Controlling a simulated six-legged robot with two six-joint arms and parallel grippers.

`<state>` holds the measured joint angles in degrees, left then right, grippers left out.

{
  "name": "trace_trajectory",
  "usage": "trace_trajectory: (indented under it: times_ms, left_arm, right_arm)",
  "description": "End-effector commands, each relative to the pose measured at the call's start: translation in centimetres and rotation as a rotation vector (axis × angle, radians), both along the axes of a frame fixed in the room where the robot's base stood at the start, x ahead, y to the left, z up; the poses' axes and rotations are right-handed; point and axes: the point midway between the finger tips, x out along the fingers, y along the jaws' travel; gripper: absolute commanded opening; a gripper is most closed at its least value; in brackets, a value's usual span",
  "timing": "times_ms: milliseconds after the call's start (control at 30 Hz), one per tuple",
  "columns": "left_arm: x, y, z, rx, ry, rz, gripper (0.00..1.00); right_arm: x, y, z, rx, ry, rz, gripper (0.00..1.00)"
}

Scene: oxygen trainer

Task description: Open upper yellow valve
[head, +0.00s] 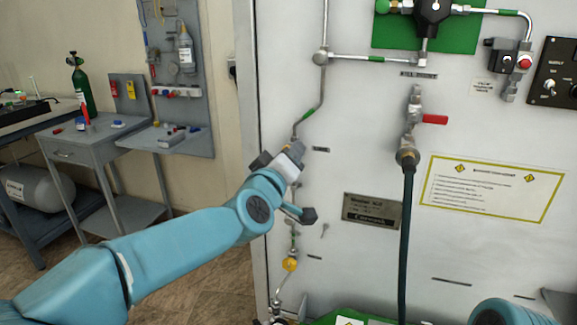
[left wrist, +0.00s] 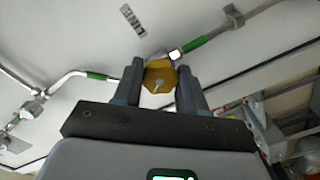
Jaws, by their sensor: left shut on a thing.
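In the left wrist view, the upper yellow valve (left wrist: 160,77) is a yellow, many-sided knob on the pipe. It sits between the two dark fingers of my left gripper (left wrist: 160,84), which is shut on it. In the head view, my left gripper (head: 290,160) is against the pipe on the left part of the white panel and hides that valve. A second, lower yellow valve (head: 290,264) shows below it on the same pipe line. My right gripper is not in view.
The white panel (head: 375,130) carries a red-handled valve (head: 433,119) with a dark hose (head: 405,240) hanging down, a nameplate (head: 372,211) and a yellow-edged notice (head: 490,187). A grey side table (head: 75,150) and a pegboard (head: 190,110) stand to the left.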

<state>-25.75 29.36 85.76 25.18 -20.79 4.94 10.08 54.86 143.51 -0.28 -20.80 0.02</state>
Motion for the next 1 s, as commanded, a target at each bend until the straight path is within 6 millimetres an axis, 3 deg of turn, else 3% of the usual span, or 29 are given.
trace_trajectory:
  times_ms: [1000]
  left_arm:
    - [0.0, 0.1, -0.1, -0.919, 0.297, 0.003, 0.11]
  right_arm:
    - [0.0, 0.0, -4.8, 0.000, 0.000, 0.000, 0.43]
